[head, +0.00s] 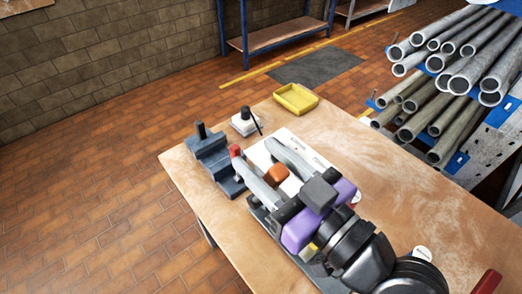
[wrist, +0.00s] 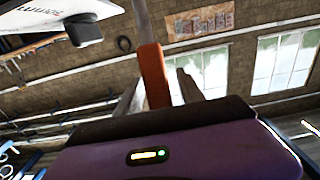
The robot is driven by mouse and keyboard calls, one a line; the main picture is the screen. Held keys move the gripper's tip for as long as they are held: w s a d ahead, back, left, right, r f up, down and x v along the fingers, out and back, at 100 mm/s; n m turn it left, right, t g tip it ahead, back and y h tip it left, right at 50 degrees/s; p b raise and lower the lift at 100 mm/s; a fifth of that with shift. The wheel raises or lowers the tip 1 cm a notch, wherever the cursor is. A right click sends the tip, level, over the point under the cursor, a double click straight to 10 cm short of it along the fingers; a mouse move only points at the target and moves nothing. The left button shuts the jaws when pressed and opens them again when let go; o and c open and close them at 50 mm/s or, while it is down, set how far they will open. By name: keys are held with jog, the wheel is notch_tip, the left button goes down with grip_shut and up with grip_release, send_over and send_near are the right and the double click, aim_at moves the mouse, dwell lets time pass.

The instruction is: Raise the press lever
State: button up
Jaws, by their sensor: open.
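My gripper (head: 268,148) has a purple body and two long grey fingers. It is open and reaches over the wooden table. An orange lever grip (head: 277,173) shows between the fingers in the head view. In the wrist view the orange grip (wrist: 154,76) stands between the two fingers, on a grey rod (wrist: 142,18) that runs to the top edge. I cannot tell whether either finger touches it. A white plate (head: 316,158) lies beneath the fingers. Much of the press is hidden behind my gripper and arm.
A dark grey stepped fixture (head: 208,158) stands left of my gripper. A small red piece (head: 235,150) shows by the left finger's tip. A white-based joystick-like device (head: 245,122) and a yellow tray (head: 296,99) stand behind. The table's right side (head: 420,205) is fairly clear; racked pipes (head: 450,70) stand beyond.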

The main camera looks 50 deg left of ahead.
jog(key=shift+a, duration=0.3)
grip_shut()
dwell(1.3)
